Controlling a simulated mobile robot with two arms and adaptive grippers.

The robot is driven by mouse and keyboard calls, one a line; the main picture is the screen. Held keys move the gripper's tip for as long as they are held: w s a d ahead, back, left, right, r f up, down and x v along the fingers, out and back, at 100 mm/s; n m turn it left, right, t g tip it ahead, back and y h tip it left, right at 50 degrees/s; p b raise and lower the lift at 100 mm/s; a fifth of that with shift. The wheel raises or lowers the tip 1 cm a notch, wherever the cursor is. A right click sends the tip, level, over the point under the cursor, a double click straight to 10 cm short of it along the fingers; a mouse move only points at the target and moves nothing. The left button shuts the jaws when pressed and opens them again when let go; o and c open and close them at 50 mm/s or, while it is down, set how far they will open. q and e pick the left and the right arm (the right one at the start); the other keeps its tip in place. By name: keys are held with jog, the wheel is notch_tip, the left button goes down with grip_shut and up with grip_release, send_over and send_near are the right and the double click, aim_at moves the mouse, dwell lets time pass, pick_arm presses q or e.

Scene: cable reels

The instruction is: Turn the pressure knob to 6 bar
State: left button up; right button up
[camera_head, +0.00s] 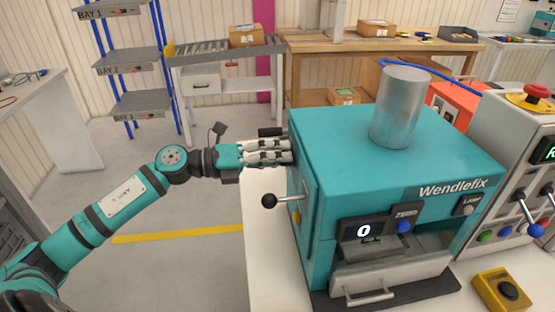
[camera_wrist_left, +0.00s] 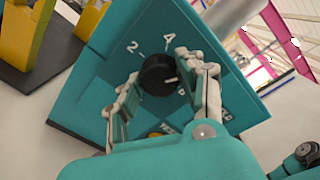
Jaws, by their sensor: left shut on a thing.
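The black round pressure knob (camera_wrist_left: 157,75) sits on the teal side panel in the left wrist view. A white pointer mark on it faces right, toward one finger. The digits 2 and 4 show on the panel above it; part of the scale is hidden by that finger. My left gripper (camera_wrist_left: 158,70) has its fingers on both sides of the knob and is shut on it. In the head view my left gripper (camera_head: 286,152) reaches the left side of the teal Wendlefix machine (camera_head: 340,150), and the knob is hidden. My right gripper is not in view.
A black-balled lever (camera_head: 269,201) sticks out of the machine's left side just below my gripper. A grey cylinder (camera_head: 400,108) stands on top. The front display (camera_head: 364,231) reads 0. A yellow box with a black button (camera_head: 503,290) lies at the right. The floor at left is open.

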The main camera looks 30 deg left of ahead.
pick_arm(q)
jog(key=shift+f, duration=0.1)
jog(key=o, duration=1.1)
jog(key=shift+o, duration=0.2)
jog(key=v, duration=1.2)
